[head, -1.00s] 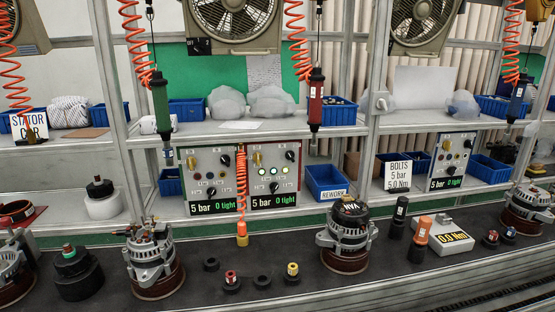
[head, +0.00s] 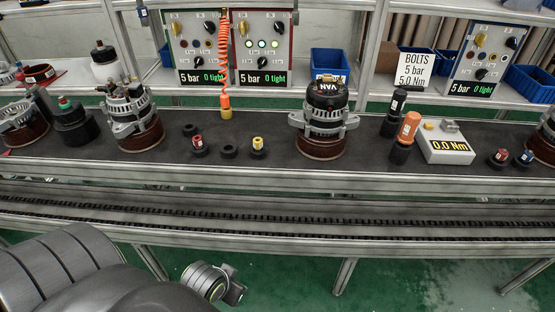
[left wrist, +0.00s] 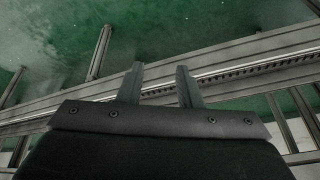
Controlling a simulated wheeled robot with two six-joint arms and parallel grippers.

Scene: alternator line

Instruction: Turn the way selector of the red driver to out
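The red driver itself is out of the present head view. The red-edged control panel (head: 287,55) stands on the shelf behind the bench, beside a green-edged panel (head: 174,50). It has a gold knob (head: 243,28), a black knob (head: 279,28), a lower black knob (head: 262,62), a row of lights and a readout "5 bar 0 tight". I cannot tell the selector's setting. My left gripper (left wrist: 158,70) is open and empty in the left wrist view, over the floor and the bench's front rail. My right gripper is not in view.
An orange coiled hose (head: 222,55) hangs before the panels. The bench holds an alternator (head: 325,115), another at left (head: 131,108), several small sockets, an orange tool (head: 408,128) and a torque display (head: 447,146). A conveyor rail (head: 300,215) runs along the front.

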